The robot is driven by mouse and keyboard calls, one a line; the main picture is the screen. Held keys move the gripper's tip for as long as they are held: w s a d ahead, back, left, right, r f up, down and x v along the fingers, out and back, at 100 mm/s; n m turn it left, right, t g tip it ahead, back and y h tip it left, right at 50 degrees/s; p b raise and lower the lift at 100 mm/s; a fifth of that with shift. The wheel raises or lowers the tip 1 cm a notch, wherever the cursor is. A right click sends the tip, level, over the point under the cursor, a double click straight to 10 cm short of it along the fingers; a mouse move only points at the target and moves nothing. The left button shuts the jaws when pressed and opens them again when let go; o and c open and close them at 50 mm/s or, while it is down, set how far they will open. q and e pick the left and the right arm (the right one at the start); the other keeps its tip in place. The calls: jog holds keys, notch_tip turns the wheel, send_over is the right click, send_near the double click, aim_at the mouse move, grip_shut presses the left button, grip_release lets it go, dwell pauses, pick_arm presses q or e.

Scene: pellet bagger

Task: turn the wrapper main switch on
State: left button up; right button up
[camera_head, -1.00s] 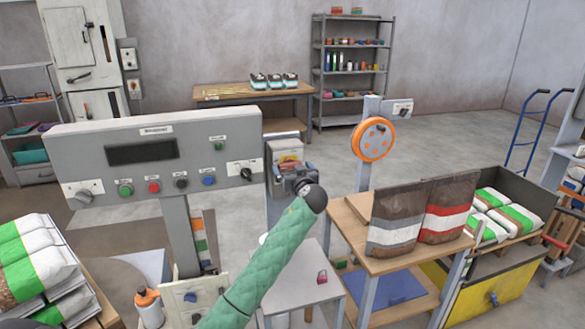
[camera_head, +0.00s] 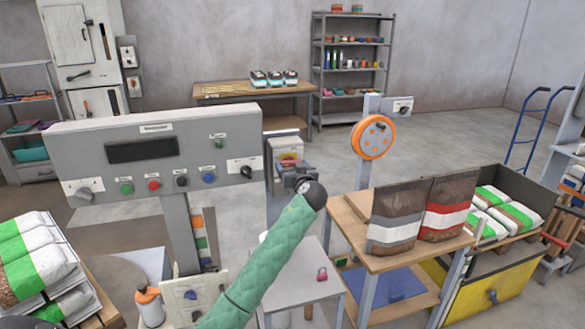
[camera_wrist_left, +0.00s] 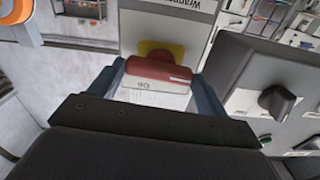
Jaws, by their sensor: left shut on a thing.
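The wrapper main switch is a red handle (camera_wrist_left: 158,70) on a yellow base (camera_wrist_left: 160,49), set in a light plate with a partly readable "Wrapper" label. In the wrist view the handle lies crosswise between the two blue-grey fingers of my left gripper (camera_wrist_left: 152,88), which is shut on it. A small label by the handle is too unclear to read. In the head view my left gripper (camera_head: 289,176) is in front of the switch's grey box (camera_head: 285,146) and hides most of the handle. My right gripper is not in view.
A grey control panel (camera_head: 155,185) with buttons and knobs stands close on the left; its black rotary knob (camera_wrist_left: 276,102) is near my gripper. A table (camera_head: 400,255) with two bags (camera_head: 396,218) and an orange wheel (camera_head: 372,137) are to the right.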

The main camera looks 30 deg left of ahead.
pick_arm(q)
jog(key=m, duration=0.3)
jog(key=shift+m, duration=1)
jog(key=m+p, duration=0.6)
jog(key=m, duration=0.4)
jog(key=shift+d+m, duration=0.1)
jog(key=shift+m, duration=0.3)
jog(key=shift+f+m+p, duration=0.1)
jog(key=shift+m+p, duration=0.25)
jog(key=shift+m, duration=0.45)
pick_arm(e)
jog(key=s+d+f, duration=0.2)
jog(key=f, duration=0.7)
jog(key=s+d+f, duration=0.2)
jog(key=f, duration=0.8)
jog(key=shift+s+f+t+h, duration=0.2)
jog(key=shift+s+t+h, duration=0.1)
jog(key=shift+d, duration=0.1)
pick_arm(q)
jog(key=o, duration=1)
jog(key=shift+w, duration=0.1)
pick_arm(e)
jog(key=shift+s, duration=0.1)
